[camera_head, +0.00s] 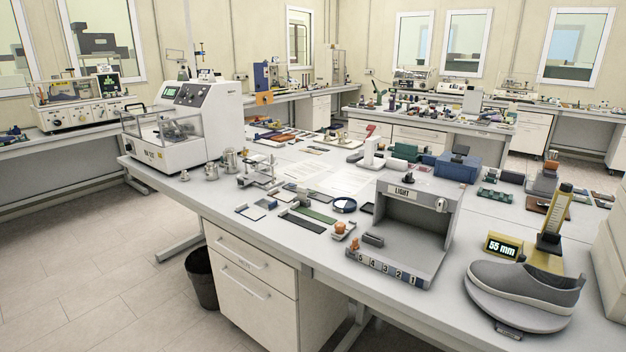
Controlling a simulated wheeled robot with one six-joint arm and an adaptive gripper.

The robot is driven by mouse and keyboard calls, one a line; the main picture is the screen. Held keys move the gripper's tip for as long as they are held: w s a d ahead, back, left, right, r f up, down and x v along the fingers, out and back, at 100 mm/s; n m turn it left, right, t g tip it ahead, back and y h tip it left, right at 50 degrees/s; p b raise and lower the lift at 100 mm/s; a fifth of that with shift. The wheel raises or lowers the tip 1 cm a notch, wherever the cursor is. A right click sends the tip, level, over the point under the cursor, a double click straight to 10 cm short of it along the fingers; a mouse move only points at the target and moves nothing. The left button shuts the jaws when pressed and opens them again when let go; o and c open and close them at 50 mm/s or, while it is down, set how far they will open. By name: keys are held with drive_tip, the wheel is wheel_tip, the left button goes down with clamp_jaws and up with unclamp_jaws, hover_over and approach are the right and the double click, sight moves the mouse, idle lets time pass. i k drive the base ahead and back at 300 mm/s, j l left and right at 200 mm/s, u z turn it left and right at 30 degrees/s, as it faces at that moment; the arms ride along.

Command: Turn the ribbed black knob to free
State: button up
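I cannot make out for certain a ribbed black knob or a "free" mark at this size. A small dark part (461,150) sits on top of a blue box (457,167) at the back of the near bench. A white tester (205,105) at the left of the bench has a dark panel with small round controls. A grey shoe (525,285) rests on a round grey base (515,314) at the lower right, beside a yellow upright scale (551,225) and a display (505,246) reading "55 mm". My gripper is not in view.
A grey open-fronted box (418,200) marked "LIGHT" stands mid-bench, with numbered tiles at its front. Small tools, papers and samples crowd the near bench (390,312). A black bin (201,278) stands on the floor by the white drawers (250,280). The floor at left is clear.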

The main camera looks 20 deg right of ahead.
sight(566, 186)
drive_tip(key=i+j+z, duration=0.25)
drive_tip(key=z, duration=0.15)
drive_tip(key=i+j+z, duration=0.15)
drive_tip(key=j+z, duration=0.2)
drive_tip(key=i+j+z, duration=0.15)
drive_tip(key=j+z, duration=0.25)
drive_tip(key=i+j+z, duration=0.1)
drive_tip(key=j+z, duration=0.7)
